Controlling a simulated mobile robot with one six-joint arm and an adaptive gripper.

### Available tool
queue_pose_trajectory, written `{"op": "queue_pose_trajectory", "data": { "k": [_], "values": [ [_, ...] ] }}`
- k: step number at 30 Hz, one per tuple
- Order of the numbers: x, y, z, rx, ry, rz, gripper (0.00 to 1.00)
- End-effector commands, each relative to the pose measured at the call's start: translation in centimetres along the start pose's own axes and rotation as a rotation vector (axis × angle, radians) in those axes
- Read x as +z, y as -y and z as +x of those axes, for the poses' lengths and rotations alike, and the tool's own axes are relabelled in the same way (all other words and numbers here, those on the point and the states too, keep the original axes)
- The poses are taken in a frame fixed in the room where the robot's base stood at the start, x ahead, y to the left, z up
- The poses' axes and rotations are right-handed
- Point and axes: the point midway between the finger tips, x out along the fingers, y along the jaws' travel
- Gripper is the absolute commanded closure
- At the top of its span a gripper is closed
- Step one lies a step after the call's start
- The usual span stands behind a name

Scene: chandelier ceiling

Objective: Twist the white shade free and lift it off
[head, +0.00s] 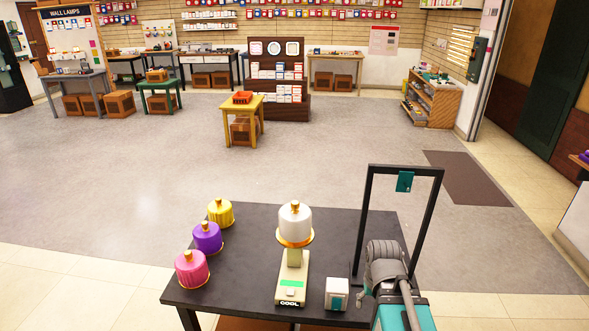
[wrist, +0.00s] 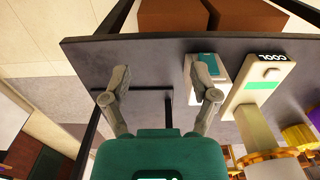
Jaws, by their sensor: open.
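The white shade (head: 295,221) sits upright with a gold knob on top and a gold-orange rim below. It is on a pale stand (head: 292,276) with a green panel and a label reading COOL. My gripper (wrist: 161,80) is open in the wrist view, with nothing held between its fingers. The stand (wrist: 258,95) is to the right of the fingers there, apart from them. In the head view my arm is at the table's right, beside the stand and away from the shade.
The dark table (head: 255,228) also holds a pink shade (head: 192,270), a purple shade (head: 208,239) and a yellow shade (head: 221,214) on the left. A small white-and-teal box (head: 337,296) stands close to my gripper. A black frame (head: 367,215) rises at the right.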

Motion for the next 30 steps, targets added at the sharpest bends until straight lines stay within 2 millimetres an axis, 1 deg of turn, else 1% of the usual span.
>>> {"op": "queue_pose_trajectory", "data": {
  "k": [1, 5, 11, 20, 30],
  "values": [
    [-0.5, 0.2, -0.7, 0.000, 0.000, 0.011, 0.22],
    [-2.1, 0.9, -2.2, 0.000, 0.000, 0.072, 0.22],
    [-5.7, 3.1, -5.8, 0.000, 0.000, 0.212, 0.22],
    [-11.9, 7.7, -11.9, 0.000, 0.000, 0.482, 0.22],
    [-18.3, 14.0, -18.7, 0.000, 0.000, 0.788, 0.22]
  ]
}}
